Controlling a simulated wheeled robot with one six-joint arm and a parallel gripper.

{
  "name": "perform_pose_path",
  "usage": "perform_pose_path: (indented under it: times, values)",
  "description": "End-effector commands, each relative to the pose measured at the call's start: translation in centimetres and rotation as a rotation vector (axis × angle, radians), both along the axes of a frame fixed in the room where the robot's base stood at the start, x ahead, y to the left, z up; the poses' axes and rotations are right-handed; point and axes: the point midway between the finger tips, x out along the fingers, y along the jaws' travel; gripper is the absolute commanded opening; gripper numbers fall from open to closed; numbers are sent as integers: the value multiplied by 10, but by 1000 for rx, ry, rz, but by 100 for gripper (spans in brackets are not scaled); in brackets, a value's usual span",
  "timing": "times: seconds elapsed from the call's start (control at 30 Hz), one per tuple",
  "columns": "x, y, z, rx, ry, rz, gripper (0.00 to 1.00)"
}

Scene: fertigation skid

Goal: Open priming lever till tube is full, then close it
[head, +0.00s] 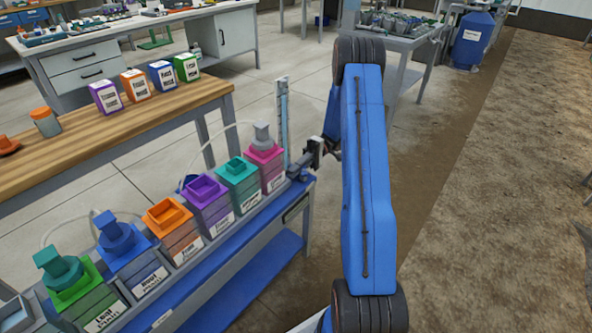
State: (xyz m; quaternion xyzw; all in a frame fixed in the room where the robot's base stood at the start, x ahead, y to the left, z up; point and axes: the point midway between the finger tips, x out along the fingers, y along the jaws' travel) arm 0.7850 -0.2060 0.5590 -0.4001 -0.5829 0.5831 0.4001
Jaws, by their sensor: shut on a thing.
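The clear upright tube (283,125) stands at the right end of the skid, beside the pink-topped container. It looks pale blue along much of its height, but its exact liquid level is too small to read. My gripper (303,172) is at the skid's right end, just right of the tube's foot. It is shut on what seems to be the priming lever, which is mostly hidden by the jaws; its angle cannot be told. My blue arm reaches down from the right to this spot.
Several labelled containers with coloured tops, such as the pink one (264,152) and the purple one (206,195), line the blue skid (235,262). A wooden bench (120,125) with four-sided boxes stands behind. Floor is free between skid and soil strip.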

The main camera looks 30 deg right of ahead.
Motion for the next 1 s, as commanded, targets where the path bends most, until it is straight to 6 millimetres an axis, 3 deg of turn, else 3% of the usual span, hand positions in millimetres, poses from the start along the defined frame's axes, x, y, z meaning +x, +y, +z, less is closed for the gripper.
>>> perform_pose_path:
  times: [0.37, 0.4, 0.47, 1.0]
  values:
    - [0, 0, -1, 0, -1, 4, 0]
    - [0, 0, -1, -1, -1, 4, 13]
    - [0, 0, 0, -1, 0, 4, 27]
    - [2, 0, 0, 0, 0, 6, 27]
